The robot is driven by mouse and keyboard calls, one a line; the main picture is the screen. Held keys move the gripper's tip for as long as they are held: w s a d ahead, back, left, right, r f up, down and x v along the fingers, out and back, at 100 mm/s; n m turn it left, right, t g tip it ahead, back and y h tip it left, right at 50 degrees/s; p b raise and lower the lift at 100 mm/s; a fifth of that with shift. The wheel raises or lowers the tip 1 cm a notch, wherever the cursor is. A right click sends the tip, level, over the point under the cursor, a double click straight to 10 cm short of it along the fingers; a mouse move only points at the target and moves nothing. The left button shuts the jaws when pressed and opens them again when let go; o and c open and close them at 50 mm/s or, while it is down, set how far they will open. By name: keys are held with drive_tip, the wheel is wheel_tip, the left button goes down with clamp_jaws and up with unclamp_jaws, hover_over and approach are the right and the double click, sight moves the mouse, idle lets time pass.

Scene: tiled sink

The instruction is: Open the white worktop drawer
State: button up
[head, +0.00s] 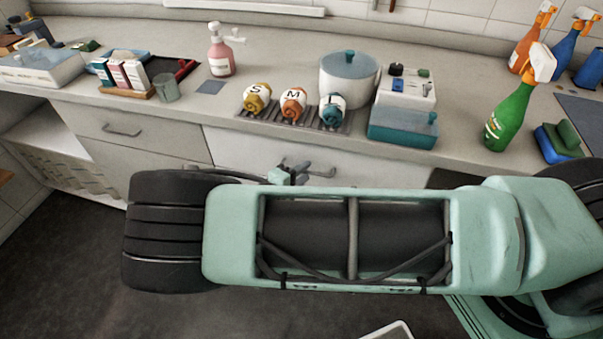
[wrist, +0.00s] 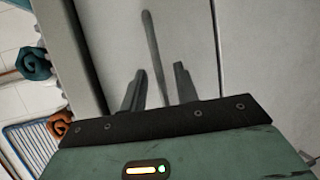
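The white drawer (head: 245,148) is under the worktop in the middle of the head view, its front looking flush and shut. Its front also fills the middle of the wrist view (wrist: 190,35). A grey bar handle (wrist: 151,40) runs between the two dark fingers of my gripper (wrist: 157,85). The fingers are apart, with gaps visible on both sides of the handle, so my gripper is open around it. In the head view, my gripper (head: 300,168) is at the drawer front by the handle (head: 322,173). My arm hides the lower part of the front.
A grey drawer (head: 150,140) with its own handle is to the left. On the worktop above stand rolled towels (head: 293,103) on a rack, a white pot (head: 348,80), a teal-and-white box (head: 403,125) and a green spray bottle (head: 510,118). Dark floor (head: 70,250) is clear at lower left.

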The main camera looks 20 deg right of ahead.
clamp_jaws()
